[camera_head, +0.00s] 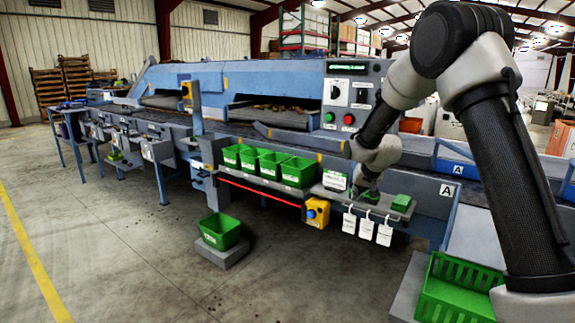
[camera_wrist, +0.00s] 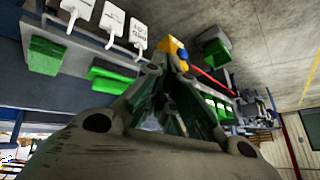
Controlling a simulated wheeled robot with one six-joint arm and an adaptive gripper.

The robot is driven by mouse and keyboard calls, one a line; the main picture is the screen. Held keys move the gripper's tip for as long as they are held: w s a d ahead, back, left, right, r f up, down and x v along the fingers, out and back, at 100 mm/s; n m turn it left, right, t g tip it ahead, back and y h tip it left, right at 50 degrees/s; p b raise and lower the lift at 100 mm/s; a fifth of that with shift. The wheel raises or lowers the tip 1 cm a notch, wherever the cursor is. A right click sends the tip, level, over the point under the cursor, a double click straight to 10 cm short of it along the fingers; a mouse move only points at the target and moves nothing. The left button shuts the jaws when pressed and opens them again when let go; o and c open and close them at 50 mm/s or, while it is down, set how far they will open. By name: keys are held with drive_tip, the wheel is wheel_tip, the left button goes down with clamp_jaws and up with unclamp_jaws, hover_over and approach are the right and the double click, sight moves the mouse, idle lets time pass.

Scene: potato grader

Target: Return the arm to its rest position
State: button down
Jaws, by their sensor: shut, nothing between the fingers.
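My arm reaches in from the right of the head view and bends down to the front shelf of the blue grading machine (camera_head: 255,90). My gripper (camera_head: 362,187) is low over a small grey shelf, close to a green block (camera_head: 370,196); I cannot tell whether it touches it. A second green block (camera_head: 401,203) lies to its right. In the wrist view my gripper (camera_wrist: 172,68) is shut with nothing held. The two green blocks show there too, one at the left (camera_wrist: 45,56) and one nearer the fingers (camera_wrist: 113,76).
Several green bins (camera_head: 299,171) stand on the ledge left of my gripper. White tags (camera_head: 366,229) hang from the shelf beside a yellow box with a blue knob (camera_head: 317,213). Left floor is clear.

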drive_tip(key=s+d+r+g, duration=0.1)
drive_tip(key=s+d+r, duration=0.3)
drive_tip(key=s, duration=1.1)
drive_tip(key=s+d+r+n+h, duration=0.1)
drive_tip(key=s+d+r, duration=0.3)
drive_tip(key=s, duration=1.2)
drive_tip(key=s+d+r+n+g, duration=0.1)
drive_tip(key=s+d+r, duration=0.3)
drive_tip(key=s+r, duration=0.5)
drive_tip(key=s, duration=0.6)
drive_tip(key=shift+s+r+g, duration=0.25)
drive_tip(key=shift+s+g, duration=0.05)
drive_tip(key=shift+s, duration=0.1)
